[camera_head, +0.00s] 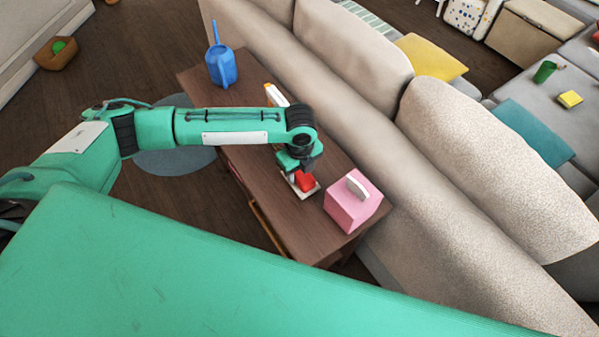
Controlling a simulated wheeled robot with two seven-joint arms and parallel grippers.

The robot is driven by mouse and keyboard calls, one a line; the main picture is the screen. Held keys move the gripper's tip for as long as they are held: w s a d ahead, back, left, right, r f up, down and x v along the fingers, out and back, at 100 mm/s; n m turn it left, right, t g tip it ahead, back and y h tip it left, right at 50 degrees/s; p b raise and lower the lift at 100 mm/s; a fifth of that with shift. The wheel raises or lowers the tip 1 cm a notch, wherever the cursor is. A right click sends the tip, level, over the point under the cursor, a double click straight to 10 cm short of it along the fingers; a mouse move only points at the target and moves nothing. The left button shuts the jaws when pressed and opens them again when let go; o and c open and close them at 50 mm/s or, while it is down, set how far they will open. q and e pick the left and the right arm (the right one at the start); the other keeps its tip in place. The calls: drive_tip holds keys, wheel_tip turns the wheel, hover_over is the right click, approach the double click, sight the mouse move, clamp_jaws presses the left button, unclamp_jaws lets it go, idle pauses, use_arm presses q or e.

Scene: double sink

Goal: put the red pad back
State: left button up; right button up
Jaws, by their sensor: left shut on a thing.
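The red pad (305,181) is a small red block above a white, flat holder (291,189) on the brown wooden table (318,232). My left gripper (301,169) comes down over the table from the left and is shut on the red pad. The arm hides part of the gripper and the pad's upper side. I cannot tell whether the pad touches the holder. My right gripper is not in view.
A pink tissue box (351,206) stands close to the right of the pad. A blue watering can (220,66) stands at the table's far end, and a white and orange bottle (275,95) lies behind my arm. A beige sofa (420,190) runs along the table's right side.

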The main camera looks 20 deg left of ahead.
sight(300, 171)
use_arm(q)
drive_tip(key=shift+f, duration=0.5)
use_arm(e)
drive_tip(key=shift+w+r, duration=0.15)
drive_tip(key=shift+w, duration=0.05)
use_arm(q)
drive_tip(key=shift+f, duration=0.15)
drive_tip(key=o, duration=0.9)
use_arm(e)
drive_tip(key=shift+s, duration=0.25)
use_arm(q)
drive_tip(key=shift+r, duration=0.3)
wheel_tip(300, 171, up, 12)
drive_tip(key=shift+f, duration=0.15)
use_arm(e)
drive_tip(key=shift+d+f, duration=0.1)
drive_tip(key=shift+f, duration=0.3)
